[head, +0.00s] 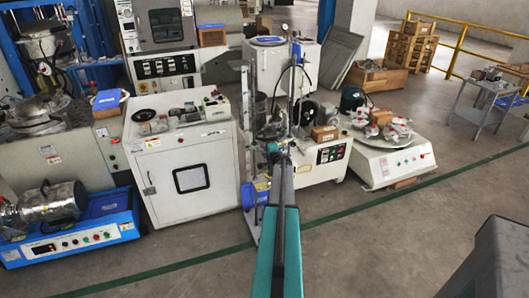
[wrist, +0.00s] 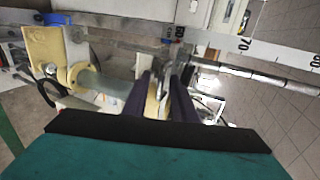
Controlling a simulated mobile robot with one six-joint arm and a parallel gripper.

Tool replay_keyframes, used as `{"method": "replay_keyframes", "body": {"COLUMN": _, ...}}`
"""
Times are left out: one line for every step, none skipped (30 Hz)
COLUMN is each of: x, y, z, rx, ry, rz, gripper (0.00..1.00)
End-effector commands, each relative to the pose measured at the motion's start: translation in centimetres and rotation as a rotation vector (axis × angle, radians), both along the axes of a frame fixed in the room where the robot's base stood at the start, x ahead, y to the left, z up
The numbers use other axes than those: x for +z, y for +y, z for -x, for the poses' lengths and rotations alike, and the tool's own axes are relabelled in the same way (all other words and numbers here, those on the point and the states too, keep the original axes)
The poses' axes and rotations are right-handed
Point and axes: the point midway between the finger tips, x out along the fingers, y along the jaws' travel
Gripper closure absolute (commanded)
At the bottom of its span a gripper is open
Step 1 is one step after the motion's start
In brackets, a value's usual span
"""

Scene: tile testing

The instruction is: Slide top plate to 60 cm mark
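A tall test stand (head: 247,140) with upright posts stands in the middle of the head view. My gripper is at it, but its fingertips are too small to make out there. In the wrist view my gripper (wrist: 162,76) shows two dark purple fingers, visibly apart, reaching to the stand. A grey, partly see-through plate (wrist: 150,62), perhaps the top plate, is at the fingertips. Whether the fingers press on it is unclear. A white scale (wrist: 262,50) shows marks 60, 70 and 80. The plate is near the 60 mark; its exact reading is hidden.
Cream brackets (wrist: 45,50) and a silver rod (wrist: 265,75) belong to the stand's area. A white cabinet (head: 180,165) stands close left. A white machine with a round table (head: 390,155) stands right. The floor (head: 400,225) in front is clear, crossed by a green line.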

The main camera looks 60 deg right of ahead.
Motion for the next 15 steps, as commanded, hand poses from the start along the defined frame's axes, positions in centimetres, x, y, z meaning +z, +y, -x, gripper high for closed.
{"method": "replay_keyframes", "body": {"x": 0.0, "y": 0.0, "z": 0.0, "rx": 0.000, "ry": 0.000, "rz": 0.000, "gripper": 0.75}}
{"method": "replay_keyframes", "body": {"x": 0.0, "y": 0.0, "z": 0.0, "rx": 0.000, "ry": 0.001, "rz": 0.001, "gripper": 0.75}}
{"method": "replay_keyframes", "body": {"x": 0.0, "y": 0.0, "z": 0.0, "rx": 0.000, "ry": 0.001, "rz": 0.001, "gripper": 0.75}}
{"method": "replay_keyframes", "body": {"x": 0.0, "y": 0.0, "z": 0.0, "rx": 0.000, "ry": 0.001, "rz": 0.001, "gripper": 0.75}}
{"method": "replay_keyframes", "body": {"x": 0.0, "y": 0.0, "z": 0.0, "rx": 0.000, "ry": 0.001, "rz": 0.001, "gripper": 0.75}}
{"method": "replay_keyframes", "body": {"x": 0.0, "y": 0.1, "z": 0.1, "rx": 0.000, "ry": 0.001, "rz": 0.001, "gripper": 0.75}}
{"method": "replay_keyframes", "body": {"x": 0.1, "y": 0.1, "z": 0.1, "rx": 0.000, "ry": 0.001, "rz": 0.001, "gripper": 0.75}}
{"method": "replay_keyframes", "body": {"x": 0.1, "y": 0.2, "z": 0.2, "rx": 0.000, "ry": 0.001, "rz": 0.001, "gripper": 0.75}}
{"method": "replay_keyframes", "body": {"x": 0.1, "y": 0.3, "z": 0.4, "rx": 0.000, "ry": 0.001, "rz": 0.001, "gripper": 0.75}}
{"method": "replay_keyframes", "body": {"x": 0.2, "y": 0.4, "z": 0.5, "rx": 0.000, "ry": 0.001, "rz": 0.001, "gripper": 0.75}}
{"method": "replay_keyframes", "body": {"x": 0.2, "y": 0.6, "z": 0.7, "rx": 0.001, "ry": 0.001, "rz": 0.002, "gripper": 0.75}}
{"method": "replay_keyframes", "body": {"x": 0.3, "y": 0.7, "z": 0.9, "rx": 0.001, "ry": 0.001, "rz": 0.002, "gripper": 0.75}}
{"method": "replay_keyframes", "body": {"x": 0.4, "y": 0.8, "z": 1.0, "rx": 0.001, "ry": 0.001, "rz": 0.002, "gripper": 0.75}}
{"method": "replay_keyframes", "body": {"x": 0.5, "y": 0.9, "z": 1.2, "rx": 0.001, "ry": 0.001, "rz": 0.002, "gripper": 0.75}}
{"method": "replay_keyframes", "body": {"x": 0.6, "y": 1.1, "z": 1.4, "rx": 0.001, "ry": 0.001, "rz": 0.002, "gripper": 0.75}}
